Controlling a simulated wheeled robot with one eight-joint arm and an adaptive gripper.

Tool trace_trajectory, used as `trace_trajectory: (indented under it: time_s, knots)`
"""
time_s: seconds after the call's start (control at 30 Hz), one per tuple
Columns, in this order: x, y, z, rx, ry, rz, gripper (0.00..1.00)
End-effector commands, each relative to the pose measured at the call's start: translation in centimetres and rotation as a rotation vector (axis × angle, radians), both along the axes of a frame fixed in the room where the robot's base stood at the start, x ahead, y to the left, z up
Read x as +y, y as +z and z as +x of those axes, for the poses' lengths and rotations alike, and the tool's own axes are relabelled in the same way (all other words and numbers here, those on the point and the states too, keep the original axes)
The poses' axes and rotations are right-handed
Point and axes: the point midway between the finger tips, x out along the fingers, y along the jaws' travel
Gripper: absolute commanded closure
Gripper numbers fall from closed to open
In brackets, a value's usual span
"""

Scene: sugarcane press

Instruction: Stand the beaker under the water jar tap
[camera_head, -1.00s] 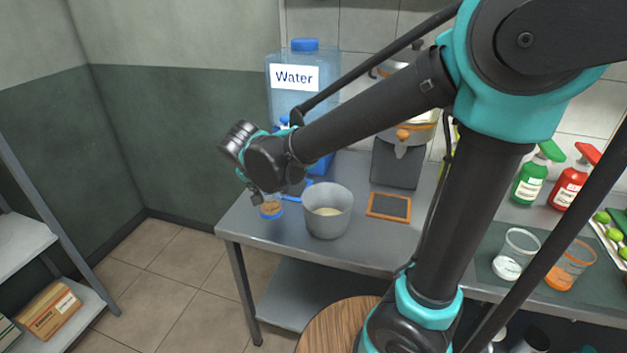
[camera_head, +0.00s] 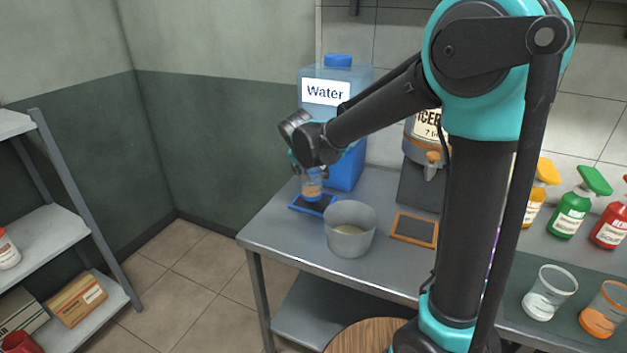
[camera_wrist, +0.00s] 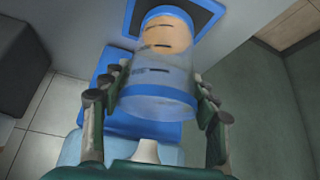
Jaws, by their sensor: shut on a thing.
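The water jar (camera_head: 326,92) is a blue-tinted container with a "Water" label and a blue cap, on a blue stand (camera_head: 346,170) at the table's far left corner. My gripper (camera_wrist: 160,88) is shut around the sides of a clear beaker (camera_wrist: 155,82) with a blue band and a peach-coloured base. In the head view the beaker (camera_head: 312,184) is upright over the blue-framed black mat (camera_head: 299,202) in front of the stand. I cannot tell whether it touches the mat. The tap is hidden behind my wrist in the head view.
A grey pot (camera_head: 349,233) stands close to the right of the mat. Beyond it are an orange-framed pad (camera_head: 414,229) and a dispenser (camera_head: 424,180). The table's left edge is near the mat.

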Motion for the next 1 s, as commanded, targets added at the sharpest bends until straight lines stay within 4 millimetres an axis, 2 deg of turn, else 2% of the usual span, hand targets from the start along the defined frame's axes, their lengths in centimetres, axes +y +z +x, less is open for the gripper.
trace_trajectory:
  time_s: [0.4,0.67,1.0]
  knots:
    - [-0.4,-0.3,2.4,0.0,0.0,0.0,0.77]
    - [-0.4,-3.3,2.3,0.0,0.0,0.0,0.76]
    - [-0.4,-3.6,2.3,0.0,0.0,0.0,0.76]
